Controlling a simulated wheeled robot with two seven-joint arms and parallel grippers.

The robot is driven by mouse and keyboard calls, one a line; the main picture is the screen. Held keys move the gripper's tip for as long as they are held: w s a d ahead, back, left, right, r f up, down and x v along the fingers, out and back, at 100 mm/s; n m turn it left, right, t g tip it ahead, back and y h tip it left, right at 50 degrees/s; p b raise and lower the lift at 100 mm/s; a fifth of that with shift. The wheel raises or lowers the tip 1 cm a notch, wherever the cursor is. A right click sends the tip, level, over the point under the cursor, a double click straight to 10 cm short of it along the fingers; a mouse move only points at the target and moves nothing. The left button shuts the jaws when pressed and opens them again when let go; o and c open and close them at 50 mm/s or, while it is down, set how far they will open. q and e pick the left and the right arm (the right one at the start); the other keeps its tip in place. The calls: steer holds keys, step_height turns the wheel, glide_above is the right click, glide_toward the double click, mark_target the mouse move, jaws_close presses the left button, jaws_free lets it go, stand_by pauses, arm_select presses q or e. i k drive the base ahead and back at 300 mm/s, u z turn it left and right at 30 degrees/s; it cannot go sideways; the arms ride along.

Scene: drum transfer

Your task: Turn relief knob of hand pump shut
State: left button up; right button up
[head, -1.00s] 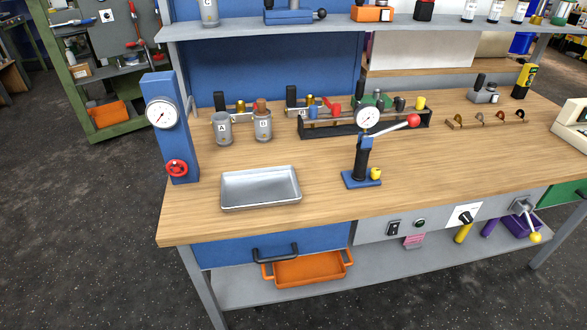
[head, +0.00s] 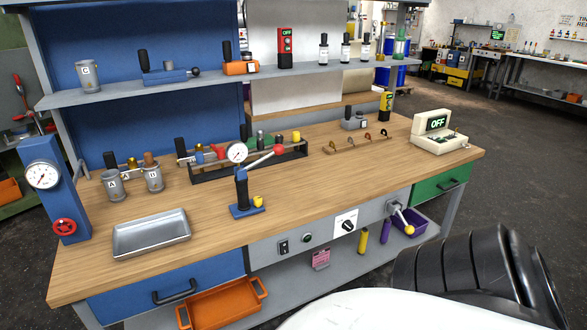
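The hand pump (head: 241,188) stands upright on the wooden bench, left of the middle of the head view. It has a blue base, a black body, a round white gauge on top and a lever with a red ball end (head: 280,150) pointing right. A small yellow relief knob (head: 258,201) sits on the right side of its base. I cannot tell whether the knob is turned open or shut. Neither of my grippers is in view.
A silver tray (head: 152,252) lies on the bench front left, beside a blue gauge column with a red handwheel (head: 65,227). A rack of valves (head: 222,175) stands behind the pump. A yellow-ended lever (head: 408,229) juts from the front panel.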

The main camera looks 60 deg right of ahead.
mark_target(258, 201)
steer(key=k, duration=0.3)
steer(key=z, duration=1.15)
